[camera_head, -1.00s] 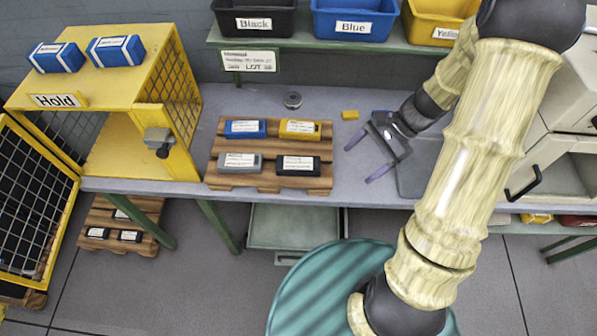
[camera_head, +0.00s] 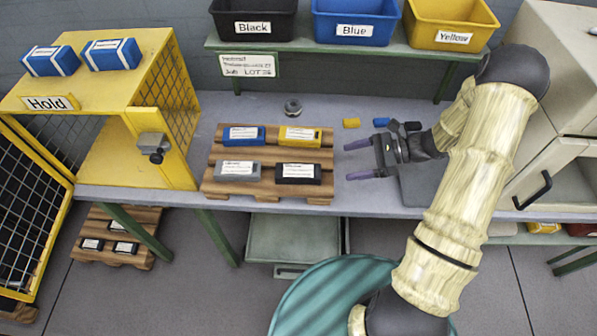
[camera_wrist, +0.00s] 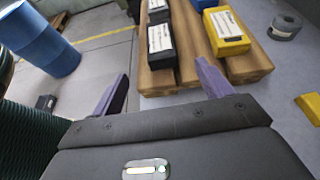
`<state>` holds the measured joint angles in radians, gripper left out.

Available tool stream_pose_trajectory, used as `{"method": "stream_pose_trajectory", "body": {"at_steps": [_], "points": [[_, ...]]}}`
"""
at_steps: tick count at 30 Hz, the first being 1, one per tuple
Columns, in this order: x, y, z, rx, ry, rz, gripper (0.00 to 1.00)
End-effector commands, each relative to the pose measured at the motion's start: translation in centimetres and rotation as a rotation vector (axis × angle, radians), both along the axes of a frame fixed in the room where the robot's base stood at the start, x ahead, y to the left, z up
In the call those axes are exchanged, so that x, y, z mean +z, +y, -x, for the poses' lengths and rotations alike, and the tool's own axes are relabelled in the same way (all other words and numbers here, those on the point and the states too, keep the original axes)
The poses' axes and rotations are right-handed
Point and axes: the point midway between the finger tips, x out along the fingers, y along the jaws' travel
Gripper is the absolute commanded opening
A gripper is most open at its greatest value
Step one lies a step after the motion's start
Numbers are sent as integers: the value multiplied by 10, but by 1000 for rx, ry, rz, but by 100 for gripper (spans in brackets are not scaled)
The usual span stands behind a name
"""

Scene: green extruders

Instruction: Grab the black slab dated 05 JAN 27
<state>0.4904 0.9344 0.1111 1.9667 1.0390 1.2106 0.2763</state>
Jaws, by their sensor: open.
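A black slab (camera_head: 298,174) with a white label lies at the front right of a wooden pallet (camera_head: 240,190) on the bench. Its date is too small to read. The slab also shows in the wrist view (camera_wrist: 161,46), ahead of and between my fingers. My gripper (camera_head: 354,160) is open and empty, just right of the pallet, with its purple fingers pointing left toward the slab. A gap remains between the fingertips and the slab. More black slabs (camera_head: 92,244) lie on a lower pallet at the floor, left; their labels are unreadable.
Yellow (camera_head: 299,136), blue (camera_head: 243,135) and grey (camera_head: 238,171) slabs share the bench pallet. A yellow Hold cage (camera_head: 170,120) stands left with its door open. A grey ring (camera_head: 293,106) and small coloured blocks (camera_head: 351,123) lie behind. Labelled bins (camera_head: 353,20) stand on the shelf.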

Motion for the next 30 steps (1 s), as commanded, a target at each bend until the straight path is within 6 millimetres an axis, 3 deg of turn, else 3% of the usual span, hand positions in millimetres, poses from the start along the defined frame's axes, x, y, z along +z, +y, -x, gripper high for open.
{"method": "stream_pose_trajectory", "body": {"at_steps": [15,30], "points": [[-32,82,0,2,2,-1,78],[-37,94,0,1,2,-1,78]]}}
